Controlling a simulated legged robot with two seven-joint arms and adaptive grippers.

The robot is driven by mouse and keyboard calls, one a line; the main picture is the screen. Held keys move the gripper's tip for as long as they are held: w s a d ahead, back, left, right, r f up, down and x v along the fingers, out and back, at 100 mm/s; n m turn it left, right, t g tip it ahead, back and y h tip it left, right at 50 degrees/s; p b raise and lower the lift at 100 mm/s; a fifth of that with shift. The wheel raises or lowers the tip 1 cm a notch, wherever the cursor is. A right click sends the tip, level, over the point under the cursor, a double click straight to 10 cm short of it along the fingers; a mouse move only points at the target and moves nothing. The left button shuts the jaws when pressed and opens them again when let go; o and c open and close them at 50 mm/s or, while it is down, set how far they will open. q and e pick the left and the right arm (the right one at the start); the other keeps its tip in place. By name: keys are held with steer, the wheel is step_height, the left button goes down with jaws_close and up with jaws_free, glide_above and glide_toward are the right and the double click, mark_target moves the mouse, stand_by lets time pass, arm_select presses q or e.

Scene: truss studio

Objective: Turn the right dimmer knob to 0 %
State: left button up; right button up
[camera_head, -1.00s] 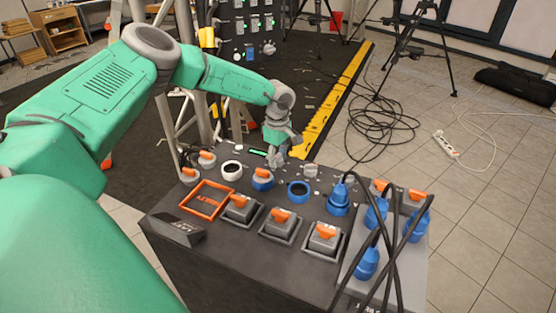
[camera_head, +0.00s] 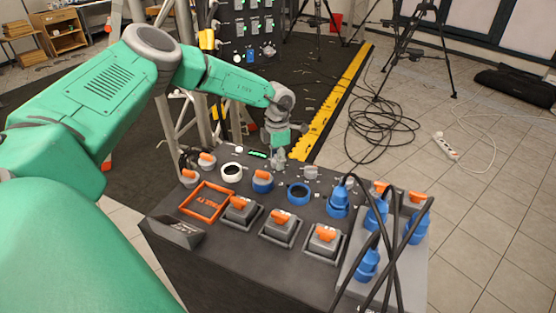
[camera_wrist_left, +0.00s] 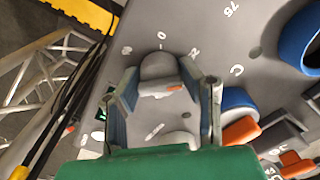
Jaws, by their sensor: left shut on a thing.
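My left gripper (camera_head: 279,157) reaches down to the far edge of the dark control box (camera_head: 190,268). In the left wrist view its two fingers (camera_wrist_left: 162,86) stand on either side of a grey round dimmer knob (camera_wrist_left: 158,68) and are shut on it. The knob has a small orange mark on its near side. White scale marks, with a 0 among them, are printed on the panel around it. In the head view the gripper mostly hides this knob. A small lit green display (camera_head: 257,153) is just left of the gripper. My right gripper is not in view.
Blue-ringed sockets (camera_head: 299,192), orange-topped switches (camera_head: 282,222) and an orange frame (camera_head: 207,202) cover the box. Blue plugs (camera_head: 367,265) with black cables rise at its right. A grey knob-like part (camera_head: 310,172) is just right of the gripper.

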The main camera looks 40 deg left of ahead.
arm_select(q)
steer(key=n, duration=0.3)
steer(key=shift+w+a+r+n, duration=0.1)
steer(key=shift+n, duration=0.3)
steer(key=n, duration=0.3)
steer(key=shift+n+p, duration=0.3)
steer(key=n, duration=0.3)
steer(key=shift+n, duration=0.3)
steer(key=shift+n+p, duration=0.4)
steer(key=shift+n, duration=1.6)
steer(key=o, duration=1.1)
steer(key=shift+o, duration=0.2)
